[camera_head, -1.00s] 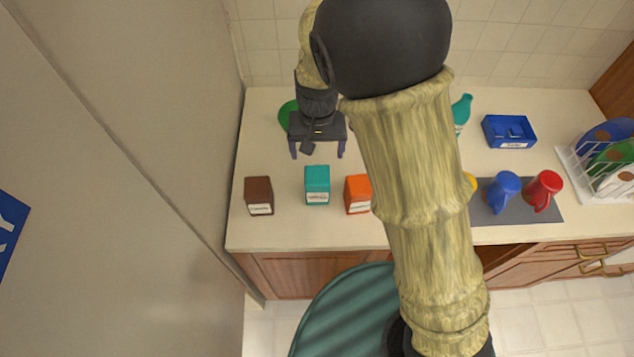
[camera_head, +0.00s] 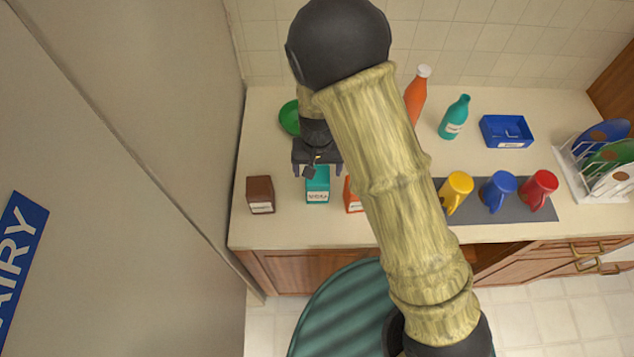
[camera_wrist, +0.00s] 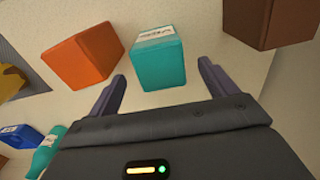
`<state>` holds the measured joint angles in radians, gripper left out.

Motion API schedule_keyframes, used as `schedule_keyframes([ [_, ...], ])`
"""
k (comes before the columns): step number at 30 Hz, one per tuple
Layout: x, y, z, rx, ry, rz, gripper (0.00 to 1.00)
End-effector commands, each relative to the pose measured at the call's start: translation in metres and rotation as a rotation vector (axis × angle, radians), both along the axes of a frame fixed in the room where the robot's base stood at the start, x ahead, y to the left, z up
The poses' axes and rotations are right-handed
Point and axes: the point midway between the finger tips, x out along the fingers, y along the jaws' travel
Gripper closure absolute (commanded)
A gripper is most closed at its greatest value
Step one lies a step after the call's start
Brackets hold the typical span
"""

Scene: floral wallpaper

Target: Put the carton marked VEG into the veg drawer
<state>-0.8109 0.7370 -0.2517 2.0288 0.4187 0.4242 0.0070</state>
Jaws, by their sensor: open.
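A teal carton (camera_head: 317,190) with a white label stands on the counter, between a brown carton (camera_head: 260,194) and an orange carton (camera_head: 352,196). The labels are too small to read for certain, so I cannot tell which carton is marked VEG. My gripper (camera_head: 317,172) is open and empty, just behind and above the teal carton. In the wrist view the teal carton (camera_wrist: 158,60) lies ahead, roughly between the spread fingertips (camera_wrist: 162,75). The orange carton is partly hidden by my arm in the head view. I cannot pick out a veg drawer.
Yellow (camera_head: 457,190), blue and red mugs stand on a grey mat. Orange and teal bottles, a blue tray (camera_head: 507,131) and a plate rack (camera_head: 590,180) stand farther right. A green dish (camera_head: 289,118) is behind my gripper. A tall panel with a blue sign (camera_head: 18,258) bounds the left.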

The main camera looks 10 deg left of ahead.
Motion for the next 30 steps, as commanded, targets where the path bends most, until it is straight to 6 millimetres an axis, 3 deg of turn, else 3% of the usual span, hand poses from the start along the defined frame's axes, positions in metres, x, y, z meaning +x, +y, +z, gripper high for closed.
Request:
schedule_keyframes([
  [10, 0.0, 0.0, -0.035, 0.0, 0.002, -0.001, 0.15],
  [26, -0.001, 0.001, -0.036, 0.0, 0.0, 0.003, 0.15],
  [30, -0.001, 0.002, -0.036, 0.0, 0.0, 0.004, 0.41],
])
